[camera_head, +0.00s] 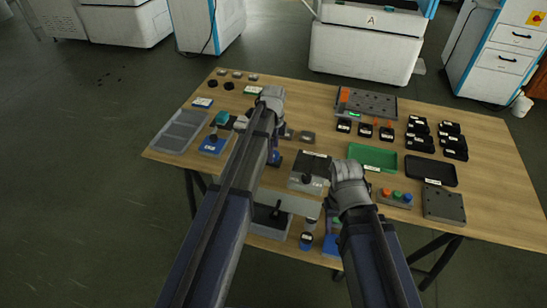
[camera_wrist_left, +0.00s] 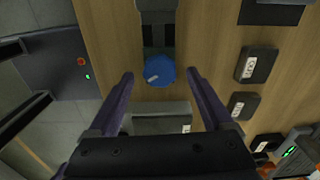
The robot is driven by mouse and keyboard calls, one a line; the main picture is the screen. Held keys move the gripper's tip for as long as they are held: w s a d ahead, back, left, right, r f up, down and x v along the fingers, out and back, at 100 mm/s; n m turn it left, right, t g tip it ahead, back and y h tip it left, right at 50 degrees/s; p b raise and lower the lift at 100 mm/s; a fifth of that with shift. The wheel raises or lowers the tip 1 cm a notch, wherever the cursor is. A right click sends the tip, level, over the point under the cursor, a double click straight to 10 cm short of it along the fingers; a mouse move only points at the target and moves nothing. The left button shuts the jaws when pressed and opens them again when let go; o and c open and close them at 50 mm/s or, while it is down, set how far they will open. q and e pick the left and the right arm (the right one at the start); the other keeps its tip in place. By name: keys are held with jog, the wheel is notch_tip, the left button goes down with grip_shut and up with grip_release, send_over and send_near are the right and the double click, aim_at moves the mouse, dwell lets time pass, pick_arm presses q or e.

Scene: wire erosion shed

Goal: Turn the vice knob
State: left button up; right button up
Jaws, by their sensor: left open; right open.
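The blue round knob (camera_wrist_left: 160,71) with a pale pointer mark shows in the left wrist view. It lies between the two fingers of my left gripper (camera_wrist_left: 160,74), which are apart, with a gap on each side. A dark and grey body (camera_wrist_left: 157,38) adjoins the knob above, and a grey block (camera_wrist_left: 162,112) with a white label is below it. In the head view my left gripper (camera_head: 273,156) is low over the table's middle, and I cannot clearly tell the knob from it. My right arm's wrist (camera_head: 348,172) is at the front; its fingertips are hidden.
A grey block with a label and black knob (camera_head: 308,172) stands between my arms. A green tray (camera_head: 372,148), a dark tray (camera_head: 430,163) and a button box (camera_head: 396,197) are to the right. A grey tray (camera_head: 170,143) is at left. Several black labelled boxes stand behind.

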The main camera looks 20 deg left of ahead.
pick_arm(q)
jog(key=shift+f+b, duration=0.3)
jog(key=shift+f, duration=0.35)
grip_shut()
